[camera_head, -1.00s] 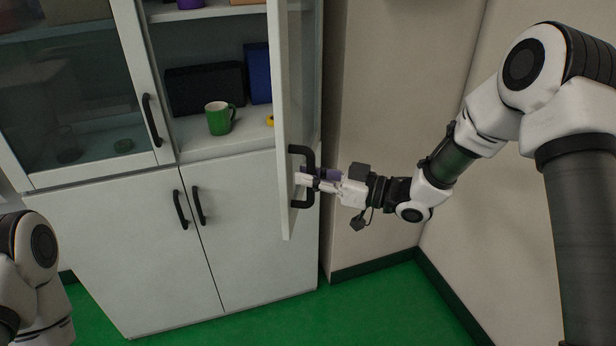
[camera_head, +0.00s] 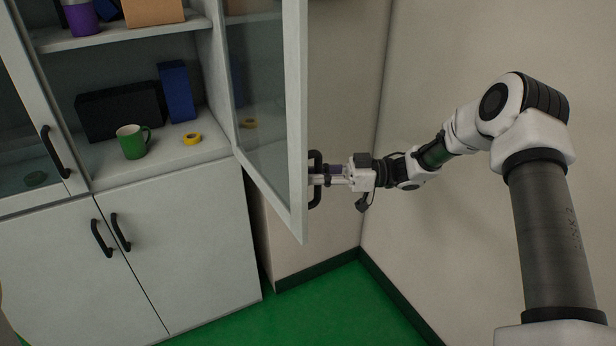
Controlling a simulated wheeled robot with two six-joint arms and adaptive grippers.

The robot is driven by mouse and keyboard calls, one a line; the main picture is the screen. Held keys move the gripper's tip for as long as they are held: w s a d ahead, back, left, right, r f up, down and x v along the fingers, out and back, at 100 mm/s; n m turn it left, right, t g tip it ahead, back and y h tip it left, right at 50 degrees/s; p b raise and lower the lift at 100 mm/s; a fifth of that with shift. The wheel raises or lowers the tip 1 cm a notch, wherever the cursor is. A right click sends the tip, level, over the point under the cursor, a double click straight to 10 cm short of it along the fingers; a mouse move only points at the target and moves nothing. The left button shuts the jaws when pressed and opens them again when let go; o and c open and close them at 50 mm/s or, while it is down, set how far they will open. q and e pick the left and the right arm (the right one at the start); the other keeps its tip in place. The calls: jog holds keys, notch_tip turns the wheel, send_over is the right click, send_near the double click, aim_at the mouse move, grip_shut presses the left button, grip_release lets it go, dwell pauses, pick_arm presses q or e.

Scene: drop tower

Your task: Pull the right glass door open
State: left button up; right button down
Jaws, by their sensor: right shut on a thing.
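The right glass door (camera_head: 268,110) of the white cabinet stands swung out, its frame edge pointing toward me. Its dark handle (camera_head: 315,200) is on the far right side of the door, partly hidden by the door frame and my gripper. My right gripper (camera_head: 322,179) reaches in from the right and is shut on this handle. The left glass door (camera_head: 24,120) is closed, with its own dark handle (camera_head: 55,152). My left gripper is not in view.
Inside the open side are a green mug (camera_head: 132,142), a yellow tape roll (camera_head: 192,139), a dark box (camera_head: 122,110) and a blue box (camera_head: 176,91). The lower doors (camera_head: 190,240) are closed. A wall (camera_head: 470,60) stands close on the right. Green floor (camera_head: 310,310) is clear.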

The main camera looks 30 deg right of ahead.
jog(key=c, duration=1.1)
grip_release()
jog(key=shift+s, duration=0.15)
jog(key=v, duration=1.2)
